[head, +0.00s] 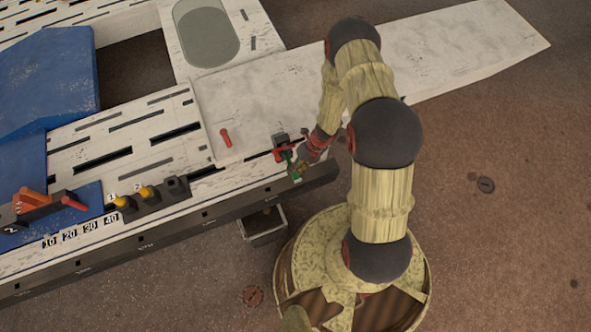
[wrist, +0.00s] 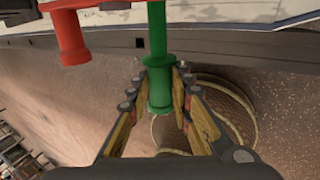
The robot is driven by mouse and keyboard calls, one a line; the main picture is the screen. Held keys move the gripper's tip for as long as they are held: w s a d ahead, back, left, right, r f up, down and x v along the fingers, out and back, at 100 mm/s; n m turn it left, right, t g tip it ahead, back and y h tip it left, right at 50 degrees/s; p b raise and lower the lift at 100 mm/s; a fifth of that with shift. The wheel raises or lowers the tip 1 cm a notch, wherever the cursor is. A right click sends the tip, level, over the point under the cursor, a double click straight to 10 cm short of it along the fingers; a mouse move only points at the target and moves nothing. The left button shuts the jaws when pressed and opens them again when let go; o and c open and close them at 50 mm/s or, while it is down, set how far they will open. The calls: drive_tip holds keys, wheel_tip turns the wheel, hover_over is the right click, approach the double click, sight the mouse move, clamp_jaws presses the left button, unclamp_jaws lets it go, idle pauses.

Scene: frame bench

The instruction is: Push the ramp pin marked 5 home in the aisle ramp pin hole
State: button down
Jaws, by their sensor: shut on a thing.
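My gripper (wrist: 160,88) is shut on a green pin (wrist: 157,60). The pin is upright in the wrist view, with its wide end between the fingers and its thin shaft running out of the top of the picture. In the head view the green pin (head: 288,155) shows beside the bench's front edge, partly covered by my gripper (head: 296,171). Red parts (head: 280,154) sit close by it, also at the left in the wrist view (wrist: 70,35). I cannot read a 5 on any pin. The hole and the shaft's far tip are hidden.
A dark block (head: 281,139) stands behind the green pin. Another red pin (head: 226,138) is on the pale ramp plate (head: 260,100). A grey bin (head: 263,224) is below the front edge. Open floor lies at the right.

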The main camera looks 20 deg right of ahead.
drive_tip(key=shift+w+p, duration=0.75)
drive_tip(key=shift+w, duration=2.4)
drive_tip(key=c, duration=1.5)
unclamp_jaws()
drive_tip(key=shift+w, duration=0.1)
drive_tip(key=shift+c, duration=0.2)
drive_tip(key=shift+o, duration=0.2)
drive_tip(key=shift+d+r, duration=0.1)
drive_tip(key=v, duration=1.1)
drive_tip(key=shift+r, duration=0.35)
drive_tip(key=shift+d, duration=0.15)
drive_tip(key=shift+c, duration=0.4)
